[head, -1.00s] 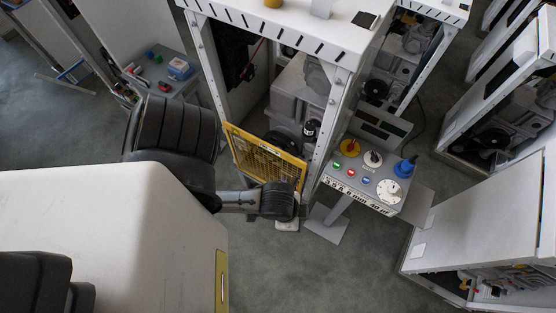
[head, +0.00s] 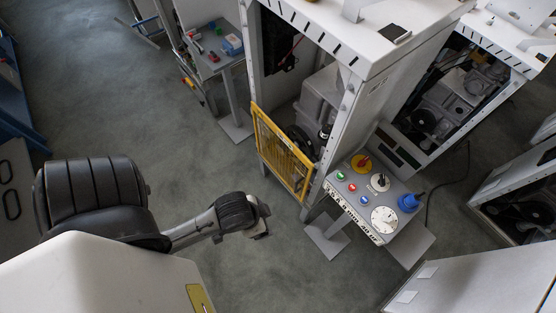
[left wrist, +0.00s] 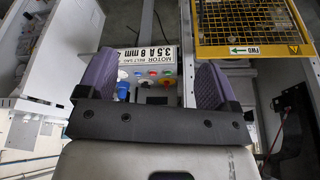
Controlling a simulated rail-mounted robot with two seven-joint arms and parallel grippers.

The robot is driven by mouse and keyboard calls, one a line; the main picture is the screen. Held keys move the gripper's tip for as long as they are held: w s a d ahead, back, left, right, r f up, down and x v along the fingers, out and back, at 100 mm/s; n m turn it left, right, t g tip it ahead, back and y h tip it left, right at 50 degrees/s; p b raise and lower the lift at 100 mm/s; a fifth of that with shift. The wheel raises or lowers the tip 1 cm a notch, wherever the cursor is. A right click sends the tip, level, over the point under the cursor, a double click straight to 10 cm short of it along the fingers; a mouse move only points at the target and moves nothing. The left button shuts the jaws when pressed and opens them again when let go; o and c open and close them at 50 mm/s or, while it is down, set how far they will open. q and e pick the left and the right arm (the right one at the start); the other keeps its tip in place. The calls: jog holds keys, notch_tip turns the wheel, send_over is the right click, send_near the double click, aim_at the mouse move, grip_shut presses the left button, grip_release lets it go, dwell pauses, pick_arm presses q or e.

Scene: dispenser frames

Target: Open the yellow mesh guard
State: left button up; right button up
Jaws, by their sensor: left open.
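The yellow mesh guard (head: 282,155) stands across the lower part of the white cabinet's front opening in the head view. In the left wrist view, the guard (left wrist: 252,32) is at the top right, with an "FWD" arrow label on its near bar. My left gripper (head: 258,224) is in front of and left of the guard's lower edge, apart from it. Its two purple-grey fingers (left wrist: 156,60) are spread and empty in the left wrist view. Its fingertips are hard to make out in the head view. My right gripper is not in view.
A control panel (head: 365,208) with coloured buttons, a dial and a blue plug stands right of the guard. The white cabinet (head: 340,35) rises behind it. A small grey table (head: 218,52) is at the back left. Open floor (head: 190,150) lies left of the guard.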

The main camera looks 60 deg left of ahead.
pick_arm(q)
jog(key=shift+a, duration=0.45)
jog(key=shift+c, duration=0.2)
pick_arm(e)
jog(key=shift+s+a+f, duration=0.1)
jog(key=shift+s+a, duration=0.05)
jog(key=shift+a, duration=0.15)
